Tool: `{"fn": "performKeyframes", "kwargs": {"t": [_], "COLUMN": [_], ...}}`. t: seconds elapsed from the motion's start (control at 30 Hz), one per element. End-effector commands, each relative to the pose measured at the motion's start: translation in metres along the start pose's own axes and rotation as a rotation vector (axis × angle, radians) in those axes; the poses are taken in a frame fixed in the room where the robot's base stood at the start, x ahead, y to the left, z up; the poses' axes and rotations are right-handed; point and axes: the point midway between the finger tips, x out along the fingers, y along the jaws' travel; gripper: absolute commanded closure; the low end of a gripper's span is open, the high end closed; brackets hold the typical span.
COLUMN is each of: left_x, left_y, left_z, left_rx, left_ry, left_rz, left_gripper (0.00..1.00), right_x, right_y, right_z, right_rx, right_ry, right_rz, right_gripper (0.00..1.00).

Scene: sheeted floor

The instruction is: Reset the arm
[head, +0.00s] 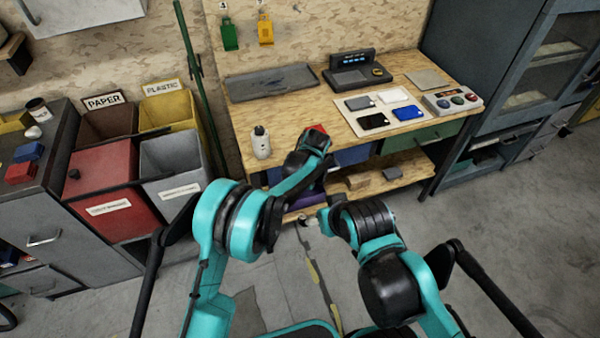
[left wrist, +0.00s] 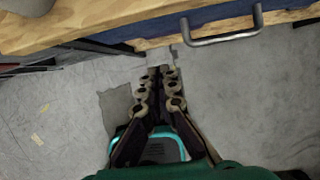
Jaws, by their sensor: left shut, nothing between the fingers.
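My left arm comes in from the left in the head view, with its elbow low and its far end at the workbench's front edge. My left gripper's fingers show clearly in the left wrist view (left wrist: 160,75). They are shut with nothing between them, beside the bench front and below the blue drawer's metal handle (left wrist: 222,38). In the head view these fingers are hard to make out against the dark wrist. My right arm (head: 375,225) is folded in front of the bench, with its far end near the left arm. Its fingers are too small and covered to read.
The wooden workbench (head: 290,102) holds a white bottle (head: 261,142), a black device (head: 356,72) and a white tray of coloured cards (head: 351,124). Red (head: 108,185) and grey bins (head: 172,160) stand left. A grey cabinet (head: 490,60) stands right. Floor at right is clear.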

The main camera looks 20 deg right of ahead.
Motion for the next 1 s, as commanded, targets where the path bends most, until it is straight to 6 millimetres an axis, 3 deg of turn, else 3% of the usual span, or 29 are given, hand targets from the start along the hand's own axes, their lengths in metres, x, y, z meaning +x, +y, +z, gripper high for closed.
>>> {"fn": "performKeyframes", "kwargs": {"t": [0.13, 0.43, 0.57, 0.67, 0.8, 1.0], "left_x": [-0.019, -0.024, -0.041, -0.072, -0.127, -0.197], "left_y": [0.0, 0.001, 0.02, 0.053, 0.118, 0.208], "left_z": [0.0, 0.0, 0.009, 0.022, 0.033, 0.02], "left_rx": [0.001, -0.005, -0.108, -0.304, -0.683, -1.241], "left_ry": [0.001, 0.001, -0.002, -0.007, -0.016, -0.026], "left_rz": [0.0, 0.0, -0.004, -0.014, -0.038, -0.081], "left_gripper": [1.0, 1.0, 1.0, 1.0, 1.0, 1.0], "right_x": [-0.006, -0.006, -0.006, -0.006, -0.006, -0.006], "right_y": [0.0, 0.0, 0.0, 0.0, 0.0, 0.0], "right_z": [-0.004, -0.004, -0.004, -0.004, -0.004, -0.004], "right_rx": [0.0, 0.0, 0.0, 0.0, 0.0, 0.0], "right_ry": [0.0, 0.0, 0.0, 0.0, 0.0, 0.0], "right_rz": [0.0, 0.0, 0.0, 0.0, 0.0, 0.0], "right_gripper": [0.21, 0.21, 0.21, 0.21, 0.21, 0.21]}}
